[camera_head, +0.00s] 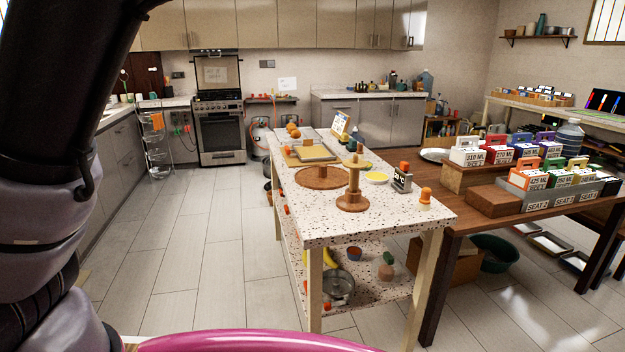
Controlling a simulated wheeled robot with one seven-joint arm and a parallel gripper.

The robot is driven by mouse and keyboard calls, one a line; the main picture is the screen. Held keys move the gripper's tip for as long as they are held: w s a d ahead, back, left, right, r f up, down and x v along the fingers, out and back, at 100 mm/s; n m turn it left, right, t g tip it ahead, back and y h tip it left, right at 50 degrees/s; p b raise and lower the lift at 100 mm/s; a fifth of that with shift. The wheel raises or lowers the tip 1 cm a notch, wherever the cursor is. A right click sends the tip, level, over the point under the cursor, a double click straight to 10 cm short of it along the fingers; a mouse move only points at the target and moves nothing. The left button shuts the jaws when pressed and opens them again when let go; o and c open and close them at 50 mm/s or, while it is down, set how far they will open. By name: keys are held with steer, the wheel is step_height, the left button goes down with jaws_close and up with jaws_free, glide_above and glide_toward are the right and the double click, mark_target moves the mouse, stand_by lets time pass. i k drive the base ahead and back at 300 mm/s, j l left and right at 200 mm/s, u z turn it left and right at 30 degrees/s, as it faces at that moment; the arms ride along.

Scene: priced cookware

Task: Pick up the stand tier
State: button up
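A round, flat wooden disc (318,180) lies on the speckled island top, with a short knob in its middle. Right of it stands a wooden stand post (353,182) on a round base, with a small disc near its top. Either could belong to the tiered stand; I cannot tell for certain which piece is the stand tier. My arm fills the left edge of the view, dark and close. My gripper is out of view, so its state and any hold do not show.
The speckled island (385,230) also bears a yellow plate (376,178), boards and small items. A brown table (450,218) with labelled boxes adjoins it at right. A pink rim (250,341) crosses the bottom edge close by. The floor (190,240) left of the island is clear.

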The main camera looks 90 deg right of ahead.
mark_target(323, 177)
steer(key=i+z, duration=0.9)
steer(key=i+l+z, duration=0.2)
steer(key=i+z, duration=0.25)
steer(key=i+l+z, duration=0.1)
steer(key=i+z, duration=0.15)
steer(key=z, duration=0.25)
steer(key=i+z, duration=0.45)
steer(key=i+j+z, duration=0.2)
steer(key=z, duration=0.3)
steer(key=i+l+z, duration=0.15)
steer(key=z, duration=0.25)
steer(key=i+z, duration=0.65)
steer(key=z, duration=0.2)
steer(key=i+j+z, duration=0.15)
steer(key=z, duration=0.25)
steer(key=i+j, duration=0.05)
steer(key=i, duration=0.05)
